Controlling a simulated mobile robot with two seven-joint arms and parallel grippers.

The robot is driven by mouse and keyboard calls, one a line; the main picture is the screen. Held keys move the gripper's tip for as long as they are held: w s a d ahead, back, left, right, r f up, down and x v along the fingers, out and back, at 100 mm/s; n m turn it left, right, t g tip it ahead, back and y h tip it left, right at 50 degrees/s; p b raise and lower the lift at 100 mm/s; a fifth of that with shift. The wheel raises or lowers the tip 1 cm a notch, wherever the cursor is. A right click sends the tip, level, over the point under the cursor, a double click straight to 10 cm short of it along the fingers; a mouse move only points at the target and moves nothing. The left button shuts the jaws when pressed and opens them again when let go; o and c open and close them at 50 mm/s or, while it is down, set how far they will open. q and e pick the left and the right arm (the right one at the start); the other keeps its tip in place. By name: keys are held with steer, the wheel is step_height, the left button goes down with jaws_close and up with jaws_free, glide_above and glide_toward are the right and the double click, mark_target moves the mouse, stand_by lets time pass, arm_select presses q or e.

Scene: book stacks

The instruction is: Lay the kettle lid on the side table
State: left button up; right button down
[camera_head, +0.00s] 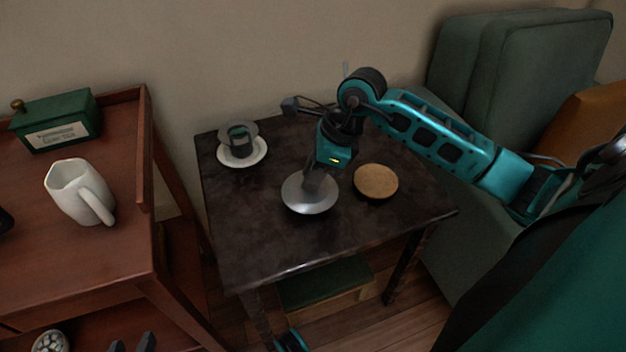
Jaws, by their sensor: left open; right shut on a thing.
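The kettle lid (311,200) is a round silver-grey disc over the middle of the dark side table (260,240). My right gripper (314,184) points down from above and is shut on the lid at its centre, hiding its knob. The lid looks level and at or just above the tabletop; I cannot tell whether it touches. My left gripper (132,345) is open and empty at the bottom edge, low by the wooden cart, with only its dark fingertips showing. The kettle itself is not recognisable in view.
A green cup (240,144) on a white saucer (250,160) stands at the table's back left. A round cork mat (376,182) lies right of the lid. The wooden cart (110,260) holds a white pitcher (77,190) and green tin (57,121). A green armchair (520,70) stands behind right.

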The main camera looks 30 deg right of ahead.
steer(key=shift+f, duration=0.8)
arm_select(q)
steer(key=shift+w+d+r, duration=0.1)
steer(key=shift+w, duration=0.1)
arm_select(e)
steer(key=shift+f, duration=0.1)
steer(key=c, duration=1)
jaws_free()
steer(key=shift+o, duration=0.2)
steer(key=shift+d+r, duration=0.1)
steer(key=shift+r, duration=0.3)
arm_select(q)
steer(key=a+r+p, duration=0.1)
steer(key=p, duration=0.2)
steer(key=shift+s+r, duration=0.1)
steer(key=shift+s, duration=0.1)
arm_select(e)
steer(key=v, duration=1.1)
steer(key=shift+r, duration=0.2)
steer(key=shift+s, duration=0.1)
